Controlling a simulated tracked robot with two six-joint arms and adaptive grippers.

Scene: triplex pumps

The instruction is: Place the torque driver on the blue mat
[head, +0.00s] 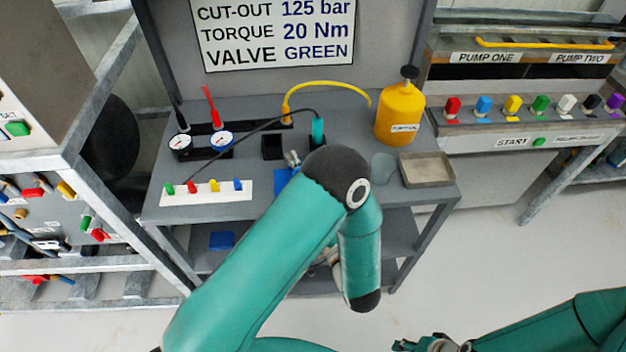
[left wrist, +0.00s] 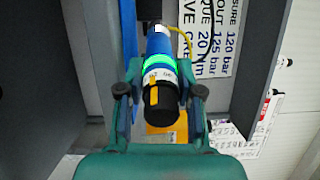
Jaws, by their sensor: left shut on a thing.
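The torque driver (left wrist: 160,75) shows in the left wrist view, with a blue body, a glowing green band, a white scale and a black end with a yellow mark. My left gripper (left wrist: 160,92) is shut on it, one finger on each side. In the head view my own arm hides most of the left gripper and the driver. A blue mat (head: 283,184) lies on the grey bench, partly covered by my arm. A blue strip also shows in the left wrist view (left wrist: 128,45). My right gripper (head: 428,344) is at the bottom edge, low and away from the bench; its jaws are unclear.
The bench (head: 345,122) holds gauges (head: 222,140), a white strip of coloured plugs (head: 207,191), a yellow bottle (head: 400,113) and a grey tray (head: 427,170). A lower shelf bears a blue item (head: 222,240). Floor at right is clear.

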